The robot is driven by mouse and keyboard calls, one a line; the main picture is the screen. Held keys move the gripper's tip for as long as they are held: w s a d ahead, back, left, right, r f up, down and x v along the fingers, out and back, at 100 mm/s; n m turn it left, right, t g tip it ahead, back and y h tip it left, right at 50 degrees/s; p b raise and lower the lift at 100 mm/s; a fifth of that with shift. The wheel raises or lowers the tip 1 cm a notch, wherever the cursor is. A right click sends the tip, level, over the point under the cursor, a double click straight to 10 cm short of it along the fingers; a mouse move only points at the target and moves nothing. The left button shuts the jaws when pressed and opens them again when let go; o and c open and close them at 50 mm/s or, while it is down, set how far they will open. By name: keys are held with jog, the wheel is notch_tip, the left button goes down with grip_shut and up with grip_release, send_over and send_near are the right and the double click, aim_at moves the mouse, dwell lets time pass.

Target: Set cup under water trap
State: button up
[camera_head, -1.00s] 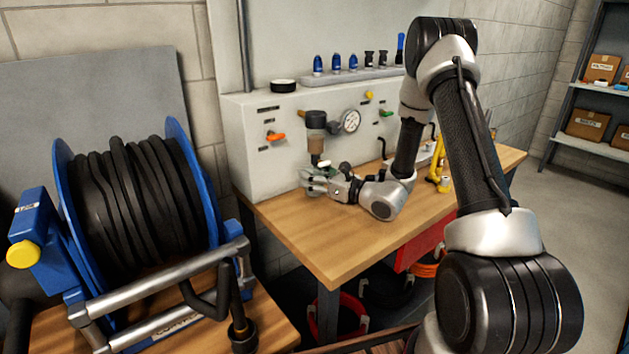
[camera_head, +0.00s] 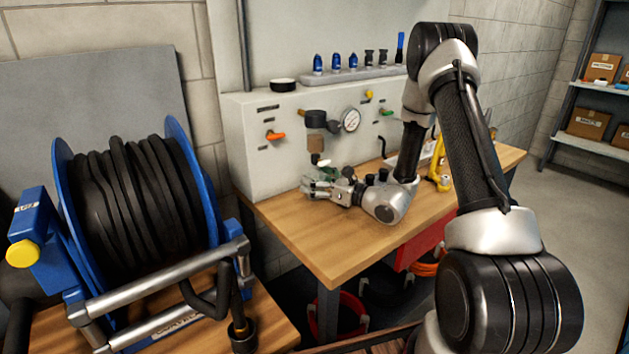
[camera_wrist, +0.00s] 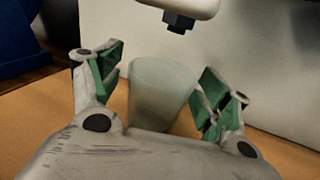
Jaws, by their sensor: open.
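The cup (camera_wrist: 161,90) is pale and translucent and stands upright on the bench in the wrist view. My gripper (camera_wrist: 163,78) is open, with one green-padded finger on each side of the cup. A gap shows on both sides, and the palm hides the cup's base. The white underside and dark drain nozzle (camera_wrist: 178,20) of the water trap show above the cup's rim. In the head view the water trap (camera_head: 316,143) hangs on the panel front, above my gripper (camera_head: 312,187). The cup is hard to make out there among the fingers.
The white panel box (camera_head: 250,170) stands right behind the cup, with a gauge (camera_head: 351,120) and an orange valve handle (camera_head: 275,135). A yellow object (camera_head: 439,170) stands farther right on the bench (camera_head: 330,240). The bench front is clear. A blue hose reel (camera_head: 190,185) is at left.

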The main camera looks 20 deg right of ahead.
jog(key=v, duration=1.1)
jog(key=shift+s+d, duration=0.1)
jog(key=shift+s, duration=0.05)
jog(key=s+a+r+n+g+y, duration=0.4)
jog(key=s+a+r+n+g, duration=0.45)
jog(key=s+n, duration=0.2)
jog(key=s+r+n+g+h, duration=0.3)
jog(key=s+n+g, duration=0.3)
jog(key=s, duration=0.4)
jog(key=s+d+r+n+t+h, duration=0.2)
jog(key=s+d+r+n+h, duration=0.2)
jog(key=d+n+h, duration=0.2)
jog(key=s+d+r+n+t+h, duration=0.3)
jog(key=d+n+h, duration=0.3)
jog(key=d, duration=0.4)
jog(key=shift+s+r, duration=0.6)
jog(key=shift+r, duration=0.15)
jog(key=shift+c, duration=0.4)
